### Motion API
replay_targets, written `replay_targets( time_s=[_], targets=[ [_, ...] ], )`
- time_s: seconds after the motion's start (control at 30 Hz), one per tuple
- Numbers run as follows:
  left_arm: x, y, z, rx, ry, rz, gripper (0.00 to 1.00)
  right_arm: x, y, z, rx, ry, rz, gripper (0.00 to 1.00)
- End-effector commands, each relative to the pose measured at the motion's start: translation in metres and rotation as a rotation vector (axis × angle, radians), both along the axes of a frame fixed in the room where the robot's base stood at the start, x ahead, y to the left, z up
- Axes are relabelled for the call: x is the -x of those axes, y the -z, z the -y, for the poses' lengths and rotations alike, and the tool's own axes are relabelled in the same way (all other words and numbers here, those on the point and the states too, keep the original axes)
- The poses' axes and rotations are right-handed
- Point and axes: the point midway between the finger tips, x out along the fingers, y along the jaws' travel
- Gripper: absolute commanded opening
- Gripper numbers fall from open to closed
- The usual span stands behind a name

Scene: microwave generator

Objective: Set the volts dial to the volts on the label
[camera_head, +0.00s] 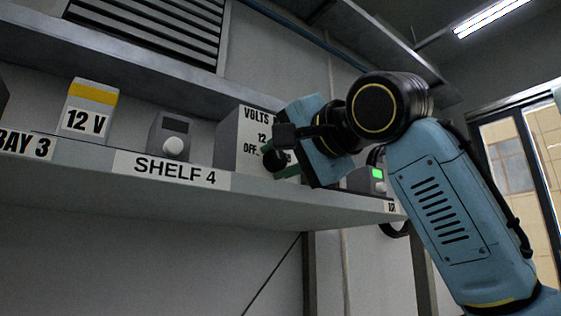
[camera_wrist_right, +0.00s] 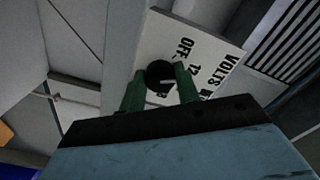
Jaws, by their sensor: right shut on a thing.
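The volts box (camera_head: 238,140) is a pale box on the shelf, its face printed VOLTS, 12 and OFF; other markings are hidden by my right gripper. Its dark round dial (camera_wrist_right: 158,74) shows in the wrist view with a short white mark that points right, roughly toward the 12. My right gripper (camera_wrist_right: 160,86) has its green fingers on either side of the dial and is shut on it. In the head view this gripper (camera_head: 279,161) covers part of the box face. A box with a yellow band (camera_head: 90,112) carries the label 12 V. My left gripper is not in view.
The shelf edge (camera_head: 100,170) bears the labels BAY 3 and SHELF 4. A small grey box with a white knob (camera_head: 172,135) stands left of the volts box. A device with a green light (camera_head: 377,173) stands to the right, partly behind my arm. An upper shelf runs above.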

Motion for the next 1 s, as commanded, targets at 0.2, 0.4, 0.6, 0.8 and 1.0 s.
replay_targets(
  time_s=[0.2, 0.4, 0.6, 0.8, 1.0],
  targets=[
    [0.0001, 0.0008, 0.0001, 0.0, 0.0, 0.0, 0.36, -0.0002, -0.0004, 0.0007, -0.011, 0.002, -0.008, 0.09],
    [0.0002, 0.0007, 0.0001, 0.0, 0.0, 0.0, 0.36, -0.0002, -0.0006, 0.0008, -0.011, 0.002, -0.007, 0.09],
    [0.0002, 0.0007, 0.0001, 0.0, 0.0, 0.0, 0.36, -0.0001, -0.0006, 0.0006, -0.01, 0.002, -0.006, 0.5],
    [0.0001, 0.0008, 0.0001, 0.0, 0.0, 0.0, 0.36, -0.0006, 0.0008, 0.0003, -0.009, 0.002, -0.01, 0.54],
    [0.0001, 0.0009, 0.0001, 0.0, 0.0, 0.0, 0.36, -0.0011, 0.0021, -0.0001, -0.007, 0.002, -0.013, 0.54]
  ],
)
